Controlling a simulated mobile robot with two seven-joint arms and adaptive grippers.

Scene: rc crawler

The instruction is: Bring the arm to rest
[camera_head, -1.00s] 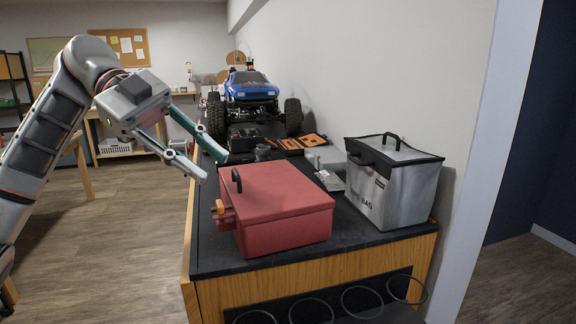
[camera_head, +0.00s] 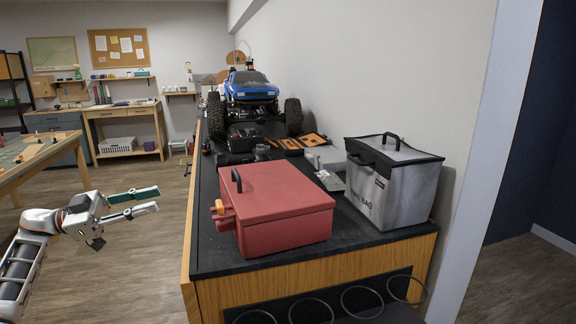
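My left gripper (camera_head: 146,201) is at the lower left, held over the open floor to the left of the black-topped bench (camera_head: 222,263). Its two green-and-grey fingers point right and stand apart with nothing between them. It touches neither the bench nor anything on it. My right gripper does not show.
On the bench stand a red box (camera_head: 282,217) with a black handle, a grey lidded bag (camera_head: 391,190) and a blue RC crawler (camera_head: 250,88) farther back. Orange-black parts (camera_head: 301,142) lie between. A wooden table (camera_head: 40,158) stands at left. Floor between is clear.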

